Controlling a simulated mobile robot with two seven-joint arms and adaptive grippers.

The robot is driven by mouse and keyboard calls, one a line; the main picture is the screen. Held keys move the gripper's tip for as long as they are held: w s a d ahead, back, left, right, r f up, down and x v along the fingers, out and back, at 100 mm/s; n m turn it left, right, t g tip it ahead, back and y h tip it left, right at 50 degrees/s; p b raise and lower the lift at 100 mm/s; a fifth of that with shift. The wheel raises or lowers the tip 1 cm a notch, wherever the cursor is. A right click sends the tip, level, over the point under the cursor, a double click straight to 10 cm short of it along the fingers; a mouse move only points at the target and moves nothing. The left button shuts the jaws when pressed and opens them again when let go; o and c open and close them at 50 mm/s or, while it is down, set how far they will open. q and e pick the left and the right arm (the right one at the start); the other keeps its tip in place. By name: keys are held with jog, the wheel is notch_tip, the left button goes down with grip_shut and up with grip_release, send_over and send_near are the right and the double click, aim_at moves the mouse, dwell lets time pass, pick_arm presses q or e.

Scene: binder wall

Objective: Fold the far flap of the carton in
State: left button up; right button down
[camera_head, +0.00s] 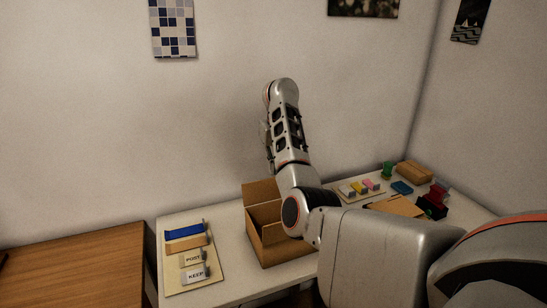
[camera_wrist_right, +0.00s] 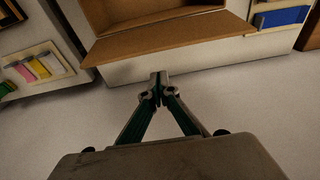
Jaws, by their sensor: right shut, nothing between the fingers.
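The brown carton (camera_head: 272,243) stands open on the white table. Its far flap (camera_head: 262,193) stands up from the rim on the wall side, partly behind my right arm. In the right wrist view the carton (camera_wrist_right: 150,10) is at the top, with a flap (camera_wrist_right: 175,36) sticking out across its edge. My right gripper (camera_wrist_right: 160,78) is shut and empty, its fingertips showing just below that flap with no clear contact. In the head view my right arm reaches over the carton towards the wall and hides the fingertips. My left gripper is not in view.
Left of the carton lies a board (camera_head: 195,268) with a blue binder and labelled holders. To the right are a tray with colored blocks (camera_head: 360,187), a green cup (camera_head: 387,170), a brown box (camera_head: 414,172) and a red item (camera_head: 437,192). The wall is close behind.

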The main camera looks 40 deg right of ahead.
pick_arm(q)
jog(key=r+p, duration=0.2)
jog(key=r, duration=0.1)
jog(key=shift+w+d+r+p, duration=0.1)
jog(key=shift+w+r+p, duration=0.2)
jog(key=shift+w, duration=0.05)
pick_arm(e)
jog(key=s, duration=0.1)
jog(key=s+r, duration=0.1)
jog(key=s, duration=0.1)
jog(key=shift+s+a+r, duration=0.15)
jog(key=shift+s+a, duration=0.05)
jog(key=shift+a, duration=0.2)
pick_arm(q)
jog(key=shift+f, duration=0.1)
